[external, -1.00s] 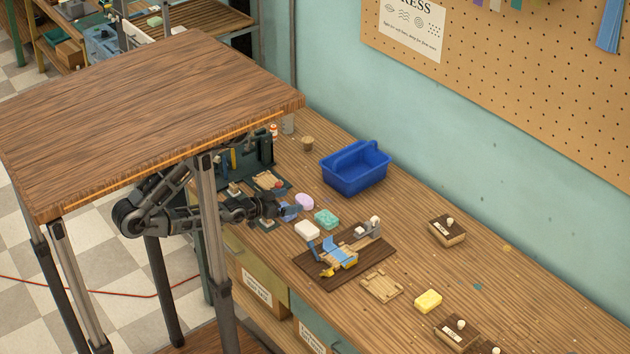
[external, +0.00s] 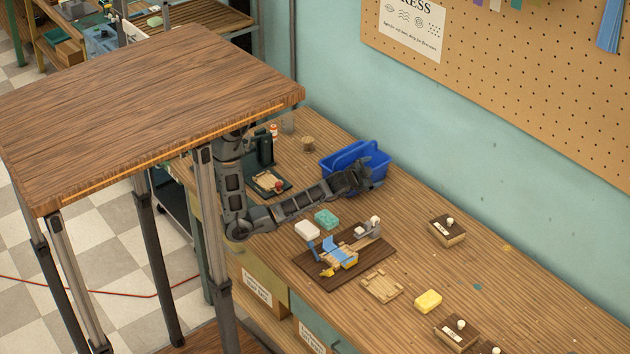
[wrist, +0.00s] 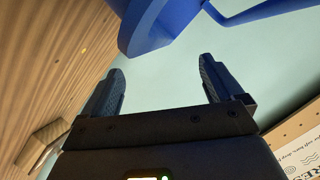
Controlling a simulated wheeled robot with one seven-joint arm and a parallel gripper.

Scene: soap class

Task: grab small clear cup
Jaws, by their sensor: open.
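A small clear cup (external: 288,122) seems to stand at the far left end of the bench, beside a small bottle with a red top (external: 273,131). It is small and faint, so its shape is hard to tell. My gripper (external: 367,178) is in front of the blue caddy (external: 352,151), well to the right of the cup. In the wrist view my gripper (wrist: 162,66) is open with nothing between its fingers. The blue caddy (wrist: 150,25) shows just beyond the fingers there. The cup is not in the wrist view.
A brown cup-like pot (external: 307,144) stands left of the caddy. White soap (external: 307,230), teal soap (external: 326,219) and a dark board (external: 318,277) with a blue and yellow item lie below my arm. A tall wooden table (external: 150,110) blocks the left side.

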